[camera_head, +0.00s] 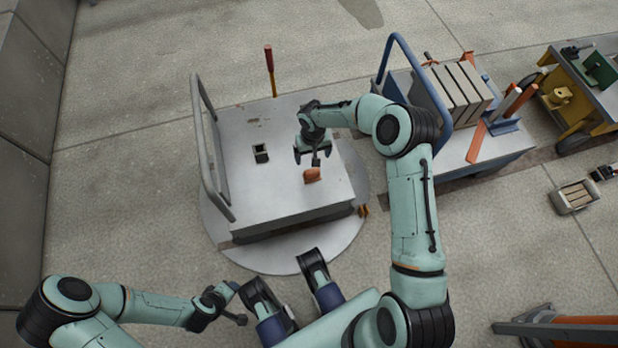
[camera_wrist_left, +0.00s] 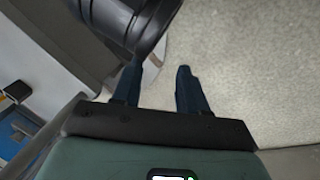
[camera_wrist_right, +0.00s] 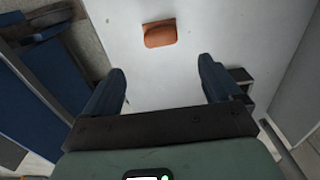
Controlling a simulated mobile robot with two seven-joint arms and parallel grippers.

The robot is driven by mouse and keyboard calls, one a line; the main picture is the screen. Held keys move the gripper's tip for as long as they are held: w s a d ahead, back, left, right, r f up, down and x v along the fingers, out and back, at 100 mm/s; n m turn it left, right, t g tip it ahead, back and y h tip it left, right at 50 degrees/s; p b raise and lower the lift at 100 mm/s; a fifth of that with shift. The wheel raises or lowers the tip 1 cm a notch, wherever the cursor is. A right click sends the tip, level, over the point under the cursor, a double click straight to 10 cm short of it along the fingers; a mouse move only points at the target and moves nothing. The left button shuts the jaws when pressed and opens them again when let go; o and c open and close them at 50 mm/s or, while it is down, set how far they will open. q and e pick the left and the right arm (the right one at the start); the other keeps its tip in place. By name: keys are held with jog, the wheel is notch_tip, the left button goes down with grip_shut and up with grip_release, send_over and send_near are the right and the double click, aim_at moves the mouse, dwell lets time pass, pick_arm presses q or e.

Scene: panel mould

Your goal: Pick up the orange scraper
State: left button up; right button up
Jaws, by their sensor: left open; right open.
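The orange scraper (camera_head: 312,175) lies on the pale top of the flat cart (camera_head: 285,198), near its right front part. In the right wrist view the scraper (camera_wrist_right: 160,33) is a small orange-brown block beyond the fingertips, roughly centred between them. My right gripper (camera_head: 313,156) is open and empty above the cart top, just behind the scraper in the head view. It does not appear to touch the scraper. My left gripper (camera_head: 240,303) is open and empty, low at the left in front of the cart; its fingers (camera_wrist_left: 160,77) point at bare floor and a dark part.
A small dark hollow block (camera_head: 261,153) stands on the cart top left of the scraper. The cart's grey handle (camera_head: 209,140) rises at the left. A blue-handled cart (camera_head: 500,148) with grey slabs stands at the right. A red-handled tool (camera_head: 269,58) stands behind.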

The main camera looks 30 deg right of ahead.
aim_at(312, 171)
notch_tip(312, 171, down, 8)
jog(key=shift+d+r+b, duration=0.1)
jog(key=shift+r+b, duration=0.1)
jog(key=shift+b, duration=0.55)
jog(key=f, duration=0.2)
jog(key=f+b, duration=0.1)
jog(key=shift+s+a+f, duration=0.2)
jog(key=shift+f, duration=0.75)
pick_arm(q)
jog(key=shift+y, duration=0.3)
jog(key=f, duration=0.1)
jog(key=a+f, duration=0.1)
jog(key=f, duration=0.2)
jog(key=shift+w+a+f, duration=0.15)
jog(key=shift+w+a, duration=0.2)
jog(key=shift+w, duration=0.05)
pick_arm(e)
jog(key=c, duration=1.1)
